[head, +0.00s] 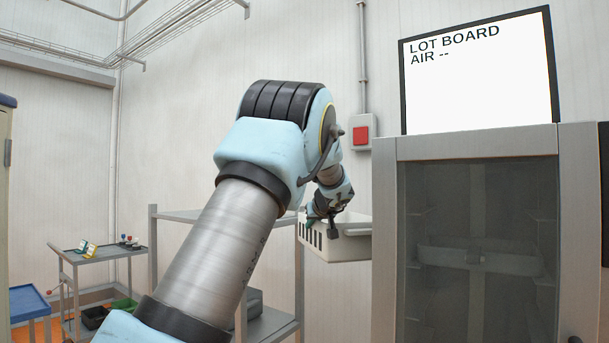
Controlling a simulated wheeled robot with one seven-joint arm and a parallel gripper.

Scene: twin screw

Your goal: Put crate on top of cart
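A pale grey crate (350,248) with a slotted left end shows right of centre, in front of the wall. My gripper (331,228) is at the crate's near rim, its fingers small and partly dark against it. The crate has no visible support under it and appears held by my gripper. Its right end is cut off by the cabinet. A grey cart (75,256) stands far to the left, well away from the crate. Several small yellow, white, red and blue items lie on its top. Black and green bins are on its lower level.
A grey metal shelf rack (178,214) stands between cart and crate, partly hidden by my arm. A cabinet with a dark glass door (480,200) is close on the right. A blue-topped table (28,302) is at the left edge.

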